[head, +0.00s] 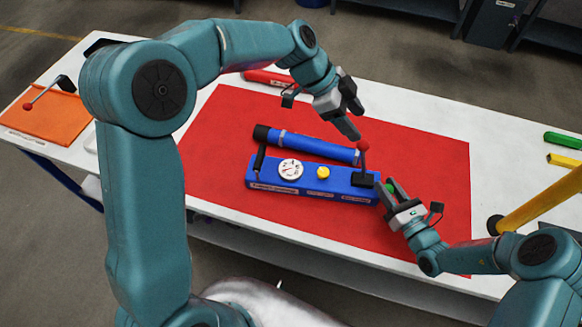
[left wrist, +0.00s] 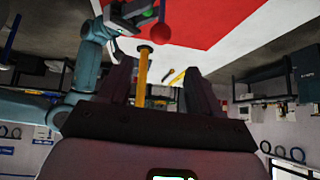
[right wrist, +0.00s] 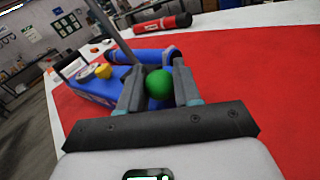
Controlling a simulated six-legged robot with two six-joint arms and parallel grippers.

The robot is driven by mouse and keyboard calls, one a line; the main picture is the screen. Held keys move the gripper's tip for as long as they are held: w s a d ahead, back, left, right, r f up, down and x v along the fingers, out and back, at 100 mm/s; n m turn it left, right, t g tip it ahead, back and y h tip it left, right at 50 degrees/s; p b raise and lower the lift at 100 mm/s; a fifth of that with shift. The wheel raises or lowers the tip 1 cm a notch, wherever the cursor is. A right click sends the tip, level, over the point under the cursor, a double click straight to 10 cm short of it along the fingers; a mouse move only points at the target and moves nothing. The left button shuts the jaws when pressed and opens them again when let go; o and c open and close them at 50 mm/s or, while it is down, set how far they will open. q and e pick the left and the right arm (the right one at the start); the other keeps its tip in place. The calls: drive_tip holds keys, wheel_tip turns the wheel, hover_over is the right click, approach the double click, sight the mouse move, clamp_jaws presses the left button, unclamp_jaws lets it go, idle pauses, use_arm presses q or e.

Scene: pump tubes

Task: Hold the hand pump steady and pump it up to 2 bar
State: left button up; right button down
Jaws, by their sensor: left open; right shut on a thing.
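The hand pump is a blue box (head: 340,176) lying on the red mat (head: 220,140). It has a white dial gauge (head: 290,169), its reading too small to tell, a yellow cap (head: 323,172) and a black handle (head: 259,160) at its left end. A lever with a red ball (head: 363,146) stands up at its right end; the ball also shows in the left wrist view (left wrist: 161,34). My left gripper (head: 350,117) is open and empty, just above and left of the red ball. My right gripper (head: 389,188) is shut on the green knob (right wrist: 159,84) at the pump's right end.
A blue cylinder (head: 315,146) with a black end lies behind the pump. A red tube (head: 268,78) lies at the mat's back edge. An orange mat (head: 55,112) is at far left. The mat in front is clear.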

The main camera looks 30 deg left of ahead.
sight(365, 144)
use_arm(q)
drive_tip(key=shift+n, duration=0.5)
drive_tip(key=x, duration=0.3)
drive_tip(key=a+f+x, duration=0.1)
drive_tip(key=x, duration=0.5)
drive_tip(key=shift+s+a+f, duration=0.15)
drive_tip(key=shift+s+f, duration=0.1)
drive_tip(key=shift+f, duration=0.1)
drive_tip(key=c, duration=1.1)
